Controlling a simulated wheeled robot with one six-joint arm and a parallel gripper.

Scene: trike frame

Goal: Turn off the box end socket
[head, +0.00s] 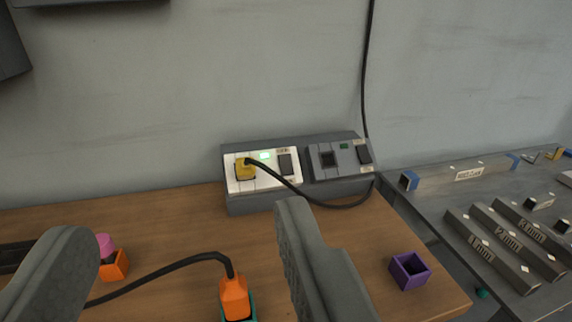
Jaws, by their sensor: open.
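A grey socket box (254,205) stands at the back of the wooden table, against the wall. Its left socket panel (236,184) is white. It holds a yellow plug (244,170), a lit green lamp (265,155) and a dark switch (286,164). Its right socket panel (346,169) is grey, with an empty outlet (328,159), a darker green lamp (344,146) and a dark switch (364,154). The labels are too small to read. My gripper (184,220) is open and empty, in front of the box, its fingers wide apart.
A black cable (340,205) runs from the yellow plug around the box's right side. An orange plug (235,298) with a cable stands between my fingers. An orange block with a pink top (113,266) and a purple box (410,271) flank them. A grey table (440,200) with labelled bars is right.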

